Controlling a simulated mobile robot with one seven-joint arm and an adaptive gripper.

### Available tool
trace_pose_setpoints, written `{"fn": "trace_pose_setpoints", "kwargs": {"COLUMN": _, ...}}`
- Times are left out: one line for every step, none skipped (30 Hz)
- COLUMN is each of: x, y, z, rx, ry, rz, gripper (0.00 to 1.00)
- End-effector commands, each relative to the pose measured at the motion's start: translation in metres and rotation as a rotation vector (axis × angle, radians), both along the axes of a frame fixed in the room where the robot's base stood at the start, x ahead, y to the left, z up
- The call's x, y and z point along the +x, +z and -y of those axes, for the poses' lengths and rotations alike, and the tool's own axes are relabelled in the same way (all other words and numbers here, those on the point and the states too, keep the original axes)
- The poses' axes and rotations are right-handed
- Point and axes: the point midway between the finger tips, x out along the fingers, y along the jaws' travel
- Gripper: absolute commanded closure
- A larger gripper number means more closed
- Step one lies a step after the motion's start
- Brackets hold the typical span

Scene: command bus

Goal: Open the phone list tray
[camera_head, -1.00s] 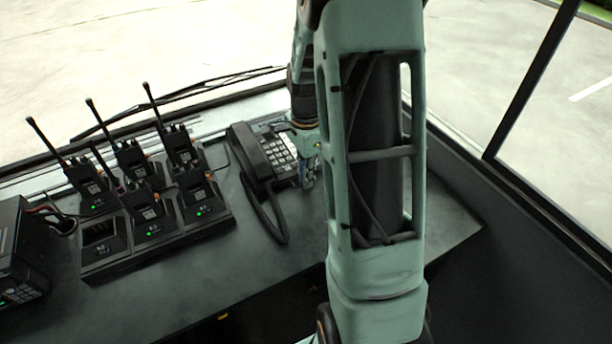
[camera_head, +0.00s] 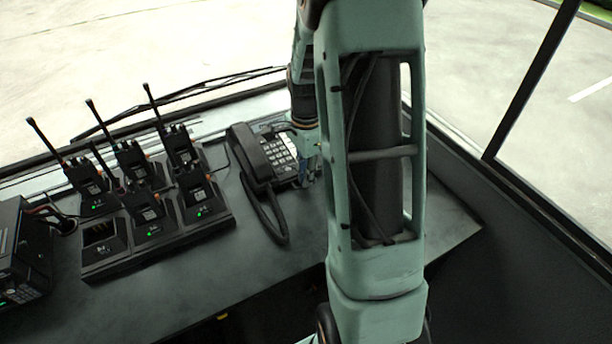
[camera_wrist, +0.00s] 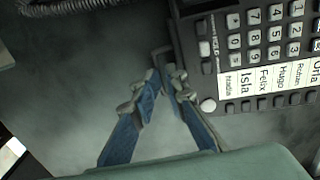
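The black desk phone (camera_head: 262,158) sits on the dark console, with its handset on the left. In the wrist view its keypad side (camera_wrist: 262,50) fills the upper right, with a name list beside the keys. A small dark tab (camera_wrist: 162,53) sticks out at the phone's edge, likely the tray's pull. My gripper (camera_wrist: 164,74) has its two blue-padded fingers drawn close together, with the tips right at this tab. Whether they touch or pinch it I cannot tell. In the head view my gripper (camera_head: 311,172) is at the phone's right side, partly hidden by my arm.
A charger rack (camera_head: 160,241) with several radios stands left of the phone, antennas up. A black radio unit (camera_head: 22,255) is at the far left. The coiled cord (camera_wrist: 55,8) lies near the phone. Bare console surface (camera_head: 455,228) shows on the right.

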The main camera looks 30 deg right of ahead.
Motion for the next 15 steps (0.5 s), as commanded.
{"fn": "trace_pose_setpoints", "kwargs": {"x": 0.000, "y": 0.005, "z": 0.000, "rx": 0.000, "ry": 0.000, "rz": 0.000, "gripper": 0.88}}
{"fn": "trace_pose_setpoints", "kwargs": {"x": 0.000, "y": 0.007, "z": 0.000, "rx": 0.000, "ry": 0.000, "rz": 0.000, "gripper": 0.88}}
{"fn": "trace_pose_setpoints", "kwargs": {"x": 0.000, "y": 0.010, "z": 0.000, "rx": 0.000, "ry": 0.000, "rz": 0.000, "gripper": 0.88}}
{"fn": "trace_pose_setpoints", "kwargs": {"x": 0.000, "y": 0.012, "z": 0.000, "rx": 0.000, "ry": 0.000, "rz": 0.000, "gripper": 0.88}}
{"fn": "trace_pose_setpoints", "kwargs": {"x": 0.000, "y": 0.014, "z": 0.000, "rx": 0.000, "ry": 0.000, "rz": 0.000, "gripper": 0.88}}
{"fn": "trace_pose_setpoints", "kwargs": {"x": 0.000, "y": 0.017, "z": 0.000, "rx": 0.000, "ry": 0.000, "rz": 0.000, "gripper": 0.88}}
{"fn": "trace_pose_setpoints", "kwargs": {"x": 0.000, "y": 0.020, "z": 0.000, "rx": -0.001, "ry": 0.000, "rz": 0.000, "gripper": 0.88}}
{"fn": "trace_pose_setpoints", "kwargs": {"x": 0.000, "y": 0.022, "z": 0.000, "rx": -0.001, "ry": 0.000, "rz": 0.001, "gripper": 0.88}}
{"fn": "trace_pose_setpoints", "kwargs": {"x": 0.000, "y": 0.025, "z": 0.000, "rx": -0.001, "ry": 0.000, "rz": 0.001, "gripper": 0.88}}
{"fn": "trace_pose_setpoints", "kwargs": {"x": 0.000, "y": 0.027, "z": 0.000, "rx": -0.001, "ry": 0.000, "rz": 0.001, "gripper": 0.88}}
{"fn": "trace_pose_setpoints", "kwargs": {"x": 0.000, "y": 0.029, "z": 0.000, "rx": -0.001, "ry": 0.000, "rz": 0.001, "gripper": 0.88}}
{"fn": "trace_pose_setpoints", "kwargs": {"x": 0.000, "y": 0.032, "z": 0.000, "rx": -0.001, "ry": 0.000, "rz": 0.001, "gripper": 0.88}}
{"fn": "trace_pose_setpoints", "kwargs": {"x": 0.000, "y": 0.034, "z": 0.000, "rx": -0.001, "ry": 0.000, "rz": 0.001, "gripper": 0.88}}
{"fn": "trace_pose_setpoints", "kwargs": {"x": 0.001, "y": 0.036, "z": 0.000, "rx": -0.001, "ry": 0.000, "rz": 0.002, "gripper": 0.88}}
{"fn": "trace_pose_setpoints", "kwargs": {"x": 0.001, "y": 0.039, "z": 0.000, "rx": -0.001, "ry": 0.000, "rz": 0.002, "gripper": 0.88}}
